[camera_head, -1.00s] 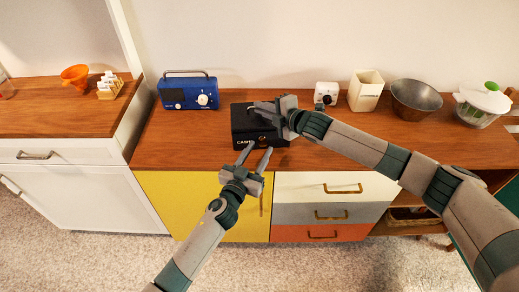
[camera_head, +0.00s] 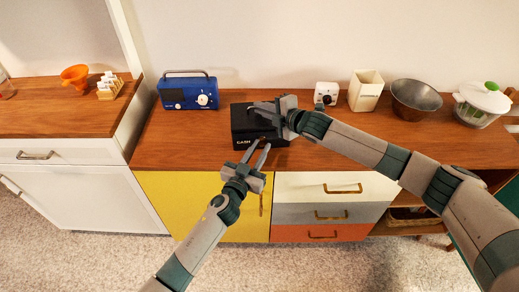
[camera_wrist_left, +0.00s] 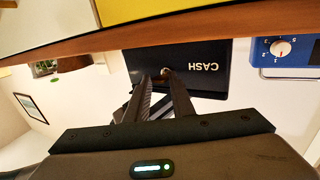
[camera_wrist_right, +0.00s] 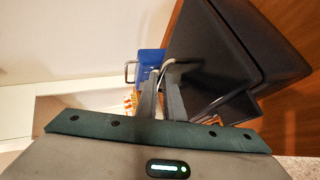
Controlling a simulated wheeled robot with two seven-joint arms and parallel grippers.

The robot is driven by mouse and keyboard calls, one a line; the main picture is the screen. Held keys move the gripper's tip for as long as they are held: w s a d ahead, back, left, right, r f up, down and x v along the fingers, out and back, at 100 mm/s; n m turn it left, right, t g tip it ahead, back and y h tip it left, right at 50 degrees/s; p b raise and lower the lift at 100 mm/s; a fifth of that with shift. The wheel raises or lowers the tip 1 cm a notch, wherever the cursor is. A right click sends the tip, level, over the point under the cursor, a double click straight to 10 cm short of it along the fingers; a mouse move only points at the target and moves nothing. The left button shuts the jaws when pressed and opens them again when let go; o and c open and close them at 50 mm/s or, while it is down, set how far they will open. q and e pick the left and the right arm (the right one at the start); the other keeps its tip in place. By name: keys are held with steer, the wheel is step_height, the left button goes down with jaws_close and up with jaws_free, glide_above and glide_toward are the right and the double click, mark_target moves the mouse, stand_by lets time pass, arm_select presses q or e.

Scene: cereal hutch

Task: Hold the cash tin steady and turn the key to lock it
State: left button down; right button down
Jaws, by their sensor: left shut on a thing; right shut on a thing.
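The black cash tin (camera_head: 241,128), marked CASH, stands near the counter's front edge with its lid down. It also shows in the left wrist view (camera_wrist_left: 200,55). My right gripper (camera_head: 264,107) reaches over the lid and is shut on the thin metal carry handle (camera_wrist_right: 212,106). My left gripper (camera_head: 259,147) is at the tin's front, right of the lettering. Its fingertips are closed on the small brassy key (camera_wrist_left: 166,72), which they mostly hide. How far the key is turned cannot be told.
A blue radio (camera_head: 188,94) stands left of the tin. A white camera-like item (camera_head: 326,93), a cream container (camera_head: 366,91), a metal bowl (camera_head: 415,98) and a salad spinner (camera_head: 482,102) stand to the right. The counter (camera_head: 165,145) is clear around the tin's left front.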

arm_select(q)
steer(key=shift+w+a+r+m, duration=0.1)
steer(key=shift+r+m, duration=0.1)
steer(key=shift+m, duration=0.1)
arm_select(e)
steer(key=shift+f, duration=0.15)
arm_select(q)
steer(key=shift+r+y, duration=0.1)
steer(key=shift+y, duration=0.2)
steer(key=shift+r+m+g+y, duration=0.1)
steer(key=shift+m+g+y, duration=0.3)
steer(key=shift+m+g, duration=0.55)
steer(key=m, duration=0.1)
steer(key=m+y, duration=0.1)
steer(key=m, duration=0.1)
steer(key=m+g+y, duration=0.1)
steer(key=shift+d+r, duration=0.2)
steer(key=shift+d, duration=0.1)
arm_select(e)
steer(key=shift+d, duration=0.1)
arm_select(q)
steer(key=shift+d+m+g+y, duration=0.2)
steer(key=shift+m+g+y, duration=0.25)
steer(key=shift+m+y, duration=0.75)
steer(key=m+y, duration=0.2)
steer(key=m, duration=0.1)
steer(key=shift+d+y, duration=0.2)
steer(key=shift+y, duration=0.1)
